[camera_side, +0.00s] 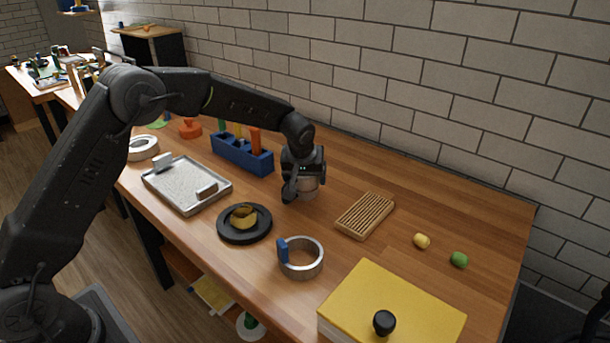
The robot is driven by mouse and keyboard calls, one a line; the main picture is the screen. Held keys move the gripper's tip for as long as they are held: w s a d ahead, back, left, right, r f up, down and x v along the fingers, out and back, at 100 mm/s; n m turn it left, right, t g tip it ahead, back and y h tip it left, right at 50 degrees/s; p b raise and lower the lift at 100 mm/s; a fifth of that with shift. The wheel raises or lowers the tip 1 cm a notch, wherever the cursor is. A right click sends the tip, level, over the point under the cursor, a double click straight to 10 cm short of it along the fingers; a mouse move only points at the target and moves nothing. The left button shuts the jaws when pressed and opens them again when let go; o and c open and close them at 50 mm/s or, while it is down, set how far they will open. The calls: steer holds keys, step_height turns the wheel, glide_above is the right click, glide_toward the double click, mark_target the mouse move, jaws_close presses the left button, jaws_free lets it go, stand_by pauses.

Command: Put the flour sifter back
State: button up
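My gripper (302,190) points down over the middle of the table, just right of the blue block holder. A small pale, silvery round thing (310,186) shows at its fingers, mostly hidden behind them. It may be the flour sifter, but too little shows to be sure. I cannot tell whether the fingers are closed on it. A metal ring with a blue grip (316,263) stands on the table nearer the camera, apart from my gripper; it could also be the sifter.
A blue holder (242,154) with upright tools stands behind left.

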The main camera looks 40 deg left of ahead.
steer(key=o, duration=0.3)
steer(key=v, duration=1.2)
steer(key=shift+r, duration=0.2)
steer(key=s+r+m, duration=0.2)
steer(key=s+r, duration=0.4)
steer(key=s, duration=0.4)
steer(key=s+m, duration=0.1)
steer(key=s, duration=0.6)
steer(key=s+m+t+h, duration=0.1)
steer(key=s+m, duration=0.1)
steer(key=s, duration=0.6)
steer(key=s+f+m+h, duration=0.1)
steer(key=s, duration=0.7)
steer(key=shift+s+a+m+t, duration=0.2)
steer(key=shift+s+m+t, duration=0.1)
steer(key=shift+m, duration=0.1)
